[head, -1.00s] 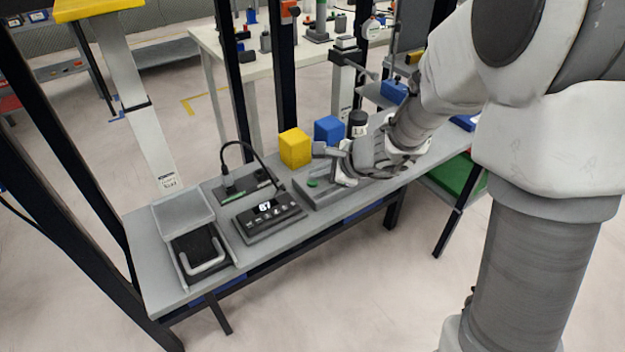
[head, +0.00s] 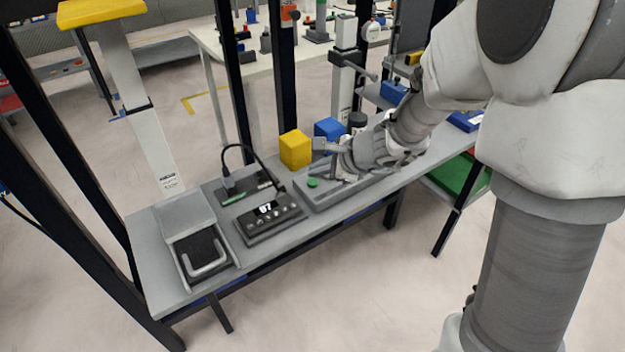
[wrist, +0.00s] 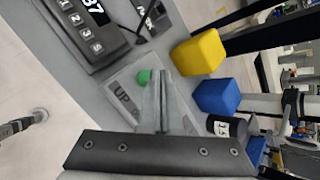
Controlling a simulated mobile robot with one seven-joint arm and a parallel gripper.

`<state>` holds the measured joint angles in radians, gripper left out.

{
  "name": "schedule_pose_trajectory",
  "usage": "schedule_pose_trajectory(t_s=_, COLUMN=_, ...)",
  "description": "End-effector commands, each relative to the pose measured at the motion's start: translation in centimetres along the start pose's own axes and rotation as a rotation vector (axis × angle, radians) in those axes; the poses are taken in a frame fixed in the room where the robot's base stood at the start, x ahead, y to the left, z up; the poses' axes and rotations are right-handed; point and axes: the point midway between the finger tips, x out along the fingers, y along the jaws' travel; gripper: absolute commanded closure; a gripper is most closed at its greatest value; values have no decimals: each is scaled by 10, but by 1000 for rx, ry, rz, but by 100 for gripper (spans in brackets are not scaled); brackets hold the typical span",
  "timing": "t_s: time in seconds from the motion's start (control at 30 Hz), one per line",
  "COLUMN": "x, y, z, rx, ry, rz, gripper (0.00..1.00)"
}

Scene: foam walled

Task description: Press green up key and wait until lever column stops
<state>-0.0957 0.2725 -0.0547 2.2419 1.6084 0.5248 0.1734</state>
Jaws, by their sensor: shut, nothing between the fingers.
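The green up key (head: 312,183) is a small round button on a flat grey panel (head: 345,190) on the bench. In the wrist view the green key (wrist: 144,76) shows just left of my fingertips, and a partly hidden label lies on the panel. My gripper (wrist: 162,76) is shut and empty, close beside the key; I cannot tell whether it touches. In the head view my gripper (head: 328,152) is over the panel, just right of the key. The lever column (head: 345,70) stands upright behind the bench, with a grey lever sticking out to the right.
A yellow block (head: 295,149), a blue block (head: 329,130) and a dark cylinder (head: 357,121) stand behind the panel. A keypad with a display (head: 270,218) is to the left. Dark frame posts (head: 232,90) rise behind the bench.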

Motion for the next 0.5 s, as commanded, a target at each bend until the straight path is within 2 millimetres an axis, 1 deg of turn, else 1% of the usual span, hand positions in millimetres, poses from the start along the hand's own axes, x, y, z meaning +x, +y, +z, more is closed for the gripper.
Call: schedule_pose_trajectory(t_s=0.5, x=-33, y=-24, z=24, rx=0, ry=0, rz=0, gripper=100)
